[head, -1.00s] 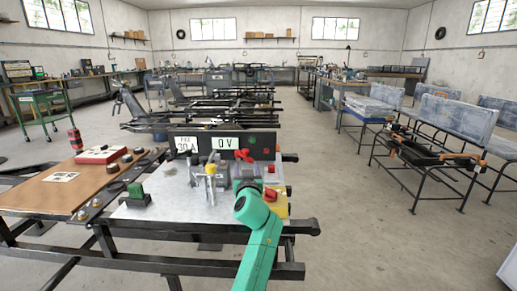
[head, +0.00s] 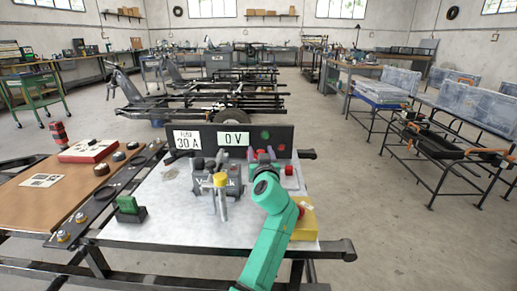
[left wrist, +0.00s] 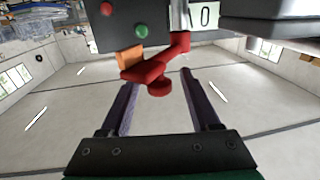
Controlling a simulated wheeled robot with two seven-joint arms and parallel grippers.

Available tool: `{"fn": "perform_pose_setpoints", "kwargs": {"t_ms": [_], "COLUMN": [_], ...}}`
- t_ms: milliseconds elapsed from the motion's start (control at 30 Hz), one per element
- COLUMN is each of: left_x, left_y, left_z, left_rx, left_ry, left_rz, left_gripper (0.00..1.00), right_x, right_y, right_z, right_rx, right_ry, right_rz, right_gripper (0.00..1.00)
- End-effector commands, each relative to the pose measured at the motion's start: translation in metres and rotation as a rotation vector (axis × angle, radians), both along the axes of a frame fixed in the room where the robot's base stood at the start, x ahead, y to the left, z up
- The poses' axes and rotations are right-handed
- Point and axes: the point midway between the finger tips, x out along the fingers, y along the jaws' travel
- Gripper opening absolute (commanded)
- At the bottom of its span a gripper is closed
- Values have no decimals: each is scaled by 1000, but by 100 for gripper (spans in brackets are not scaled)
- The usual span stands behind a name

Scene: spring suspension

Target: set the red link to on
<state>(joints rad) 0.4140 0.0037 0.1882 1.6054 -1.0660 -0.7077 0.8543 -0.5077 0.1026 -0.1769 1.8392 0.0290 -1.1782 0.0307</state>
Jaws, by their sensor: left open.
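The red link (left wrist: 155,72) shows in the left wrist view as a bent red bar with a round knob. One end is by a pale post, the other by an orange-brown block (left wrist: 130,58). My left gripper (left wrist: 160,80) is open, with its two dark fingers pointing at the link, one to each side below it. I cannot tell whether they touch. In the head view my left gripper (head: 263,156) is in front of the black panel (head: 207,131) and hides most of the link. The panel's white display (head: 233,139) reads 0 V. My right gripper is not in view.
A grey block (head: 232,187) and a yellow-capped post (head: 221,181) stand left of my gripper. A red button (head: 289,170) and a yellow box (head: 305,224) are on its right. A green switch (head: 128,204) sits front left. The metal plate between is bare.

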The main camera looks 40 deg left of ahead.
Motion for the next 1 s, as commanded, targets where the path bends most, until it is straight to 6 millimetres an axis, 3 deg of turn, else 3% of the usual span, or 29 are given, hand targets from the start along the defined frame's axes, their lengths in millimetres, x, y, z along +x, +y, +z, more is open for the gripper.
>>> {"fn": "perform_pose_setpoints", "kwargs": {"t_ms": [100,167,267,300,1000], "left_x": [0,0,0,0,0], "left_y": [0,0,0,0,0], "left_z": [0,0,0,0,0], "left_rx": [0,0,0,-1,-1], "left_ry": [0,0,0,1,1], "left_rz": [0,0,0,0,0], "left_gripper": [63,44,5,0,0], "right_x": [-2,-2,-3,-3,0], "right_y": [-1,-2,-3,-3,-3], "right_z": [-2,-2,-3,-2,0], "right_rx": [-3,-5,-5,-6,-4], "right_ry": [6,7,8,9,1], "right_rz": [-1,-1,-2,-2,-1], "right_gripper": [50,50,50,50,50]}}
